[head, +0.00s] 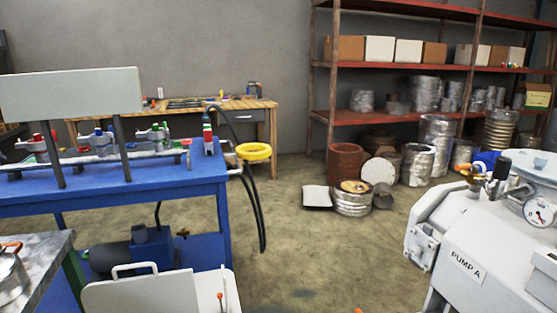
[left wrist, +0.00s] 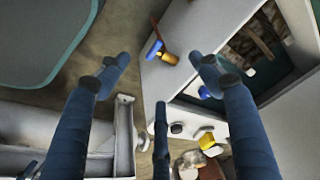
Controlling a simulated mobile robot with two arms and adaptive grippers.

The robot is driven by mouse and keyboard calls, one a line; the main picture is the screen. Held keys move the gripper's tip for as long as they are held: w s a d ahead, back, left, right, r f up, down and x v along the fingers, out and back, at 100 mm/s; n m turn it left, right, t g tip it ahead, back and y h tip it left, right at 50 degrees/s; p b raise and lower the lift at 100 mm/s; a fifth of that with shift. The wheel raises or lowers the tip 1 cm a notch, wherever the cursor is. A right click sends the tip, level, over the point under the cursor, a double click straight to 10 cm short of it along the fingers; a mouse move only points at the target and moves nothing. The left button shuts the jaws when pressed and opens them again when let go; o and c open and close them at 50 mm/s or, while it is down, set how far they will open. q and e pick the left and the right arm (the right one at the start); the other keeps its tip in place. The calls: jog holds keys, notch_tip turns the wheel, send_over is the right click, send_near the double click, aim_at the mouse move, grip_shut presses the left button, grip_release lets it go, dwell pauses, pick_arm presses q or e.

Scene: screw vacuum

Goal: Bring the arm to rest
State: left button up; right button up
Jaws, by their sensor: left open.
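My left gripper (left wrist: 160,80) shows in the left wrist view with its blue, dark-tipped fingers spread open. Nothing is between them. A small valve with a blue handle and brass-coloured body (left wrist: 160,53) sits on a pale surface beyond the fingertips, apart from them. In the head view neither gripper shows. My right gripper is not seen in either view.
A white machine labelled PUMP A (head: 475,262) with a gauge (head: 539,211) stands at the right. A blue bench (head: 150,190) with valves stands at the left. A shelf (head: 400,116) and metal drums (head: 418,163) are behind. Floor (head: 320,255) is clear mid-view.

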pick_arm(q)
jog(key=s+a+g+p, duration=0.1)
jog(key=s+p, duration=0.9)
jog(key=p, duration=0.7)
jog(key=s+a+f+g+p, duration=0.1)
jog(key=s+a+p, duration=0.1)
jog(key=s+p, duration=0.8)
jog(key=p, duration=0.8)
jog(key=shift+s+f, duration=0.3)
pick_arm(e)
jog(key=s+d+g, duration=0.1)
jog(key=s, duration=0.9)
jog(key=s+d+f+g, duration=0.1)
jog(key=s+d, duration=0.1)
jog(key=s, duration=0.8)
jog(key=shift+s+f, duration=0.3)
pick_arm(q)
jog(key=shift+a, duration=0.1)
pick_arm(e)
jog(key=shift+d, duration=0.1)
pick_arm(q)
jog(key=shift+c, duration=0.2)
